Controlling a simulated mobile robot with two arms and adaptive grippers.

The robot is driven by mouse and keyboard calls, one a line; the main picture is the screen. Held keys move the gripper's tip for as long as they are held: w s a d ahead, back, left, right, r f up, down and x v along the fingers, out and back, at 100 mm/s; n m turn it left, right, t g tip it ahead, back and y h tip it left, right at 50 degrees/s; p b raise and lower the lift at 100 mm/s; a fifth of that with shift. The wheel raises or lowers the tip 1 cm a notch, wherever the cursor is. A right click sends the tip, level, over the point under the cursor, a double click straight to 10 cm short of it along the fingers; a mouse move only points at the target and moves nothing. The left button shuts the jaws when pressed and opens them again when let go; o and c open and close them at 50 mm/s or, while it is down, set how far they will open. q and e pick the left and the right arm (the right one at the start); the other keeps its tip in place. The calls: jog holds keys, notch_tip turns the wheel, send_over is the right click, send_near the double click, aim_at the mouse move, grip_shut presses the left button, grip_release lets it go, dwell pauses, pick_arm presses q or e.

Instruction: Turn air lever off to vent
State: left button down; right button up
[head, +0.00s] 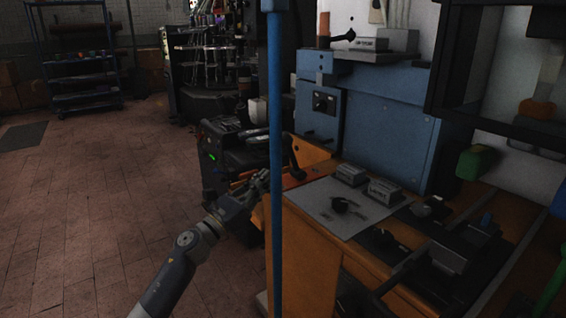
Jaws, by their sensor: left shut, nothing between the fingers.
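A grey plate (318,200) lies on the orange bench top, with a small black lever (345,205) on it. Two light label blocks, one in front (380,191) and one behind (352,174), stand at the plate's back edge; their lettering is too small to read surely. An upright black lever (293,160) stands at the bench's left end, just behind the blue post. I cannot tell by lettering which lever is the air lever. My left gripper (262,180) is shut and empty, left of the blue post and apart from the plate's lever. My right gripper is out of view.
A blue vertical post (276,120) stands between my left gripper and the plate. A blue machine (385,125) rises behind the bench. Dark mechanisms (445,260) fill the right side. The tiled floor (90,220) at left is clear.

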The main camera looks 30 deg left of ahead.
aim_at(292, 155)
pick_arm(q)
jog(key=x, duration=0.8)
jog(key=shift+p, duration=0.4)
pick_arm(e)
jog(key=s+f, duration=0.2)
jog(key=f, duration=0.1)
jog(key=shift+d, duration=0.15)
pick_arm(q)
jog(key=shift+w, duration=0.1)
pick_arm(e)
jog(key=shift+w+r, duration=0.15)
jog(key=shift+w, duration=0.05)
pick_arm(q)
jog(key=shift+r, duration=0.1)
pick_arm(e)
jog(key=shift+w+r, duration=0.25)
pick_arm(q)
jog(key=shift+r, duration=0.1)
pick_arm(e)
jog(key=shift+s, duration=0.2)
